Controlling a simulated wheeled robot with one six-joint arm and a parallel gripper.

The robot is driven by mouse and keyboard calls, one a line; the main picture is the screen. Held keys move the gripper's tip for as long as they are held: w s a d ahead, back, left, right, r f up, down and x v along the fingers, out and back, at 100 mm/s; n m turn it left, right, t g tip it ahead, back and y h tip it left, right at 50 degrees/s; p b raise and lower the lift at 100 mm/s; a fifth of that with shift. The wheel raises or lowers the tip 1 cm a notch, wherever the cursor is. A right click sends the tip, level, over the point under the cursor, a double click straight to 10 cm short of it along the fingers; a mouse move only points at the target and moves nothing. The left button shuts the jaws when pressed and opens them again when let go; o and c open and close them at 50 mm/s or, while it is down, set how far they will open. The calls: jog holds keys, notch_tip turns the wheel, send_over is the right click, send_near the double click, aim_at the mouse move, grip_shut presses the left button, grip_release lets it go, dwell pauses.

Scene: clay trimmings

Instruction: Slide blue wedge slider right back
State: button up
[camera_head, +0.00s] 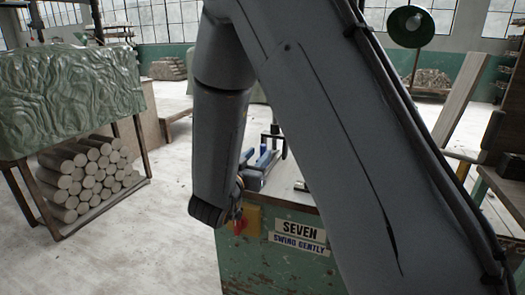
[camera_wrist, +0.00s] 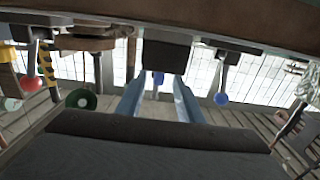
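In the wrist view my gripper (camera_wrist: 161,80) points ahead with its two blue-grey fingers apart and clear floor showing between them. My arm hides most of the cabinet top and the gripper there.
In the wrist view a blue ball knob (camera_wrist: 221,99) hangs right of the fingers, and a red knob (camera_wrist: 29,82) and green ring (camera_wrist: 80,98) hang left. In the head view a rack of clay logs (camera_head: 85,180) stands left, with open floor before the cabinet.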

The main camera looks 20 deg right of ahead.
aim_at(262, 151)
jog(key=shift+x, duration=2.3)
grip_shut()
